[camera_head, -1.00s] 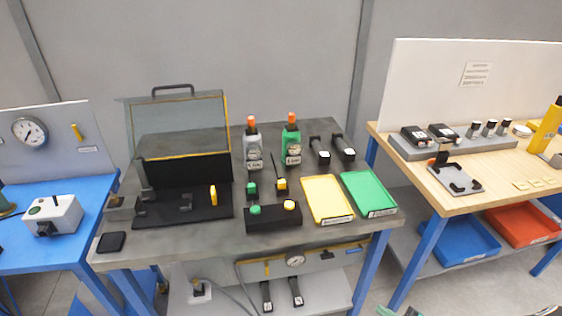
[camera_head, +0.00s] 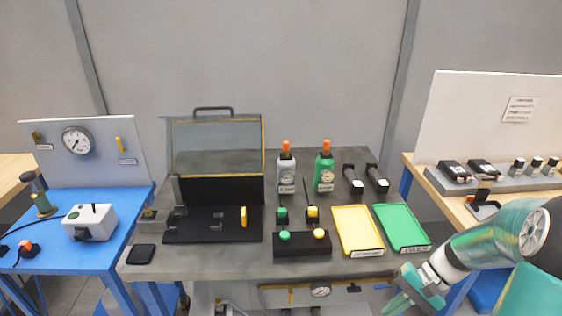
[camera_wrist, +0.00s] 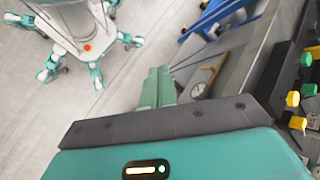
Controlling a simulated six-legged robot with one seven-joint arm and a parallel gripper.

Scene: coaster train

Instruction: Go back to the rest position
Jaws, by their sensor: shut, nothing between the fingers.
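My gripper (camera_head: 398,298) is at the lower right of the head view, in front of the grey workbench's right front corner. Its green fingers point down and to the left. In the wrist view the fingers (camera_wrist: 157,88) are together, with nothing between them. The gripper is apart from the bench and its items. My arm runs from the right edge of the head view down to it.
The grey workbench (camera_head: 215,260) carries an open case (camera_head: 213,226), two bottles, a black button box (camera_head: 302,245), a yellow tray (camera_head: 357,231) and a green tray (camera_head: 401,228). Blue table (camera_head: 75,256) stands left, wooden table (camera_head: 452,207) right. Floor (camera_wrist: 60,95) is open beside my legs.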

